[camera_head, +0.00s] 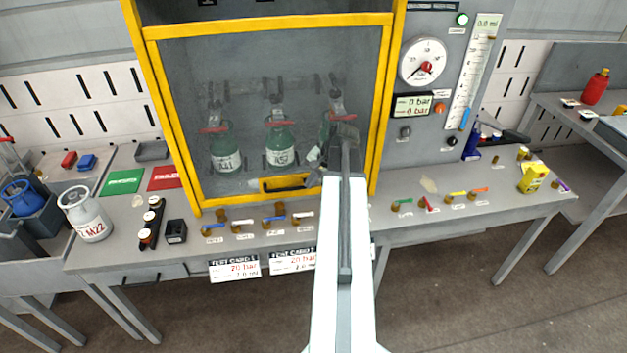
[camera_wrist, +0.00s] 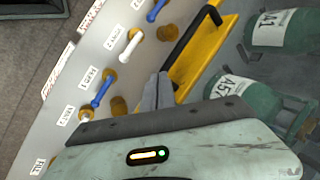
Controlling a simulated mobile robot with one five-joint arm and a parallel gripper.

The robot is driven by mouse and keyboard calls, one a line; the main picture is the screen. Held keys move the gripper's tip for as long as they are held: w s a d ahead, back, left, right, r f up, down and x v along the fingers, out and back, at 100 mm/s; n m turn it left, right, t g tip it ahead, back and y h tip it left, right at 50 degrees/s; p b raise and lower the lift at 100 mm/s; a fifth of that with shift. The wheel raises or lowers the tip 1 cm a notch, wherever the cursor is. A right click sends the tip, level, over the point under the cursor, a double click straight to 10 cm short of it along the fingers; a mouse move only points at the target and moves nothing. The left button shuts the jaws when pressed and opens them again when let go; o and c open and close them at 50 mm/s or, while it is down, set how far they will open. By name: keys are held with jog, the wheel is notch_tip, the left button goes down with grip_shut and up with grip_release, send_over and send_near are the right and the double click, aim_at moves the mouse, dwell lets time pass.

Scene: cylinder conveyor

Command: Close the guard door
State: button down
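The guard door (camera_head: 388,75) is a yellow frame with a see-through pane on the front of the test cabinet. Green cylinders show behind the pane. It looks down across the front, but I cannot tell whether it is fully closed. Its yellow handle plate with a black bar (camera_head: 285,184) sits at the lower edge; the bar (camera_wrist: 192,35) also shows in the wrist view. My gripper (camera_head: 318,158) is at the right end of the handle. In the wrist view its grey fingers (camera_wrist: 158,92) are together, close beside the yellow plate, with nothing visible between them.
The bench (camera_head: 420,212) below the door carries several small coloured valves. A grey M22 cylinder (camera_head: 88,215) stands at left. A gauge panel (camera_head: 424,62) is right of the door, and a yellow bottle (camera_head: 532,178) stands at the bench's right end.

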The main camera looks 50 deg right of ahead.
jog(key=p+v, duration=1.1)
jog(key=v, duration=0.3)
jog(key=shift+f+p, duration=0.15)
jog(key=shift+p, duration=0.15)
jog(key=shift+s+d, duration=0.1)
jog(key=shift+s, duration=0.05)
jog(key=w+a+f+n+g+y+b, duration=0.1)
jog(key=w+a+n, duration=0.2)
jog(key=w+a, duration=0.7)
jog(key=w+a+f+n+y+b, duration=0.15)
jog(key=w+a, duration=0.45)
jog(key=a, duration=0.8)
jog(key=w+a+f+n+g+h, duration=0.15)
jog(key=a+n, duration=0.45)
jog(key=a, duration=1.4)
jog(key=s+a+f+n+g+h, duration=0.1)
jog(key=s+a+n+g+h, duration=0.1)
jog(key=s+a+n, duration=0.2)
jog(key=shift+s+f+n+b, duration=0.4)
jog(key=shift+s+n+b, duration=0.05)
